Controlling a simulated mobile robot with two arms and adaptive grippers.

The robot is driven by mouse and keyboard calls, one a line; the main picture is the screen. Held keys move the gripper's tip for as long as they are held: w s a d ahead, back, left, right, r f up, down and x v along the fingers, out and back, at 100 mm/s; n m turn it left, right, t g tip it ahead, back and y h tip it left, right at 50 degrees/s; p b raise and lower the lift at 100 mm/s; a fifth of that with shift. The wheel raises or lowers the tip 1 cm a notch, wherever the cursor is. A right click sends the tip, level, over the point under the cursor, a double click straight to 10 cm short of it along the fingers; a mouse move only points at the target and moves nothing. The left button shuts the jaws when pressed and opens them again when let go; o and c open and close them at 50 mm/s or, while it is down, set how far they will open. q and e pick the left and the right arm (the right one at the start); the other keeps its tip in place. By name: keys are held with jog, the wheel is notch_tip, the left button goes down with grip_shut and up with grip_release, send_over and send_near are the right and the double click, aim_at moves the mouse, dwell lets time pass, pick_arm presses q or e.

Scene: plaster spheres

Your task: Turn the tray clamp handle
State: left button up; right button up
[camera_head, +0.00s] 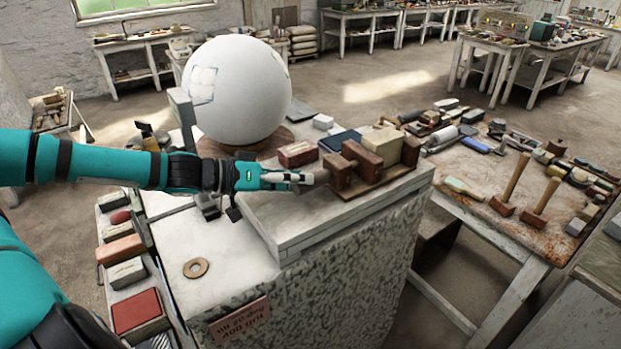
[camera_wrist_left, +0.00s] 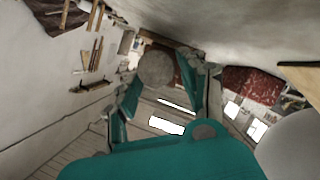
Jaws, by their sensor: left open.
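A wooden tray clamp (camera_head: 362,165) with dark brown blocks stands on a board at the right end of the pale stone top. Its handle (camera_head: 321,175) points left, toward my left gripper, and is partly hidden by the fingers. My left gripper (camera_head: 305,180) reaches in from the left, level and open, with its fingertips at the handle. In the left wrist view, a round grey-brown end (camera_wrist_left: 156,68), apparently the handle's, shows between the two open fingers (camera_wrist_left: 160,90). I cannot tell whether the fingers touch it. My right gripper is not in view.
A big white plaster sphere (camera_head: 237,90) stands just behind my left arm. A reddish-brown block (camera_head: 298,153) and a dark blue block (camera_head: 339,139) lie close behind the gripper. A tool-covered table (camera_head: 470,180) stands right. The stone top is clear in front around a ring (camera_head: 196,267).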

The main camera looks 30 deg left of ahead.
aim_at(329, 181)
pick_arm(q)
jog(key=shift+w+d+f, duration=0.25)
jog(key=shift+w+f, duration=0.05)
jog(key=shift+w+d+f+b, duration=0.25)
jog(key=shift+w+b, duration=0.25)
jog(key=shift+b, duration=0.2)
jog(key=shift+w+d, duration=0.25)
jog(key=shift+w, duration=0.1)
jog(key=shift+w+d+b, duration=0.2)
jog(key=shift+b, duration=0.15)
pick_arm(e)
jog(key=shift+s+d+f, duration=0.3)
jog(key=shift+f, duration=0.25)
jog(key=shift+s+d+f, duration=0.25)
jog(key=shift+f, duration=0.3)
pick_arm(q)
jog(key=shift+c, duration=0.3)
jog(key=c, duration=0.8)
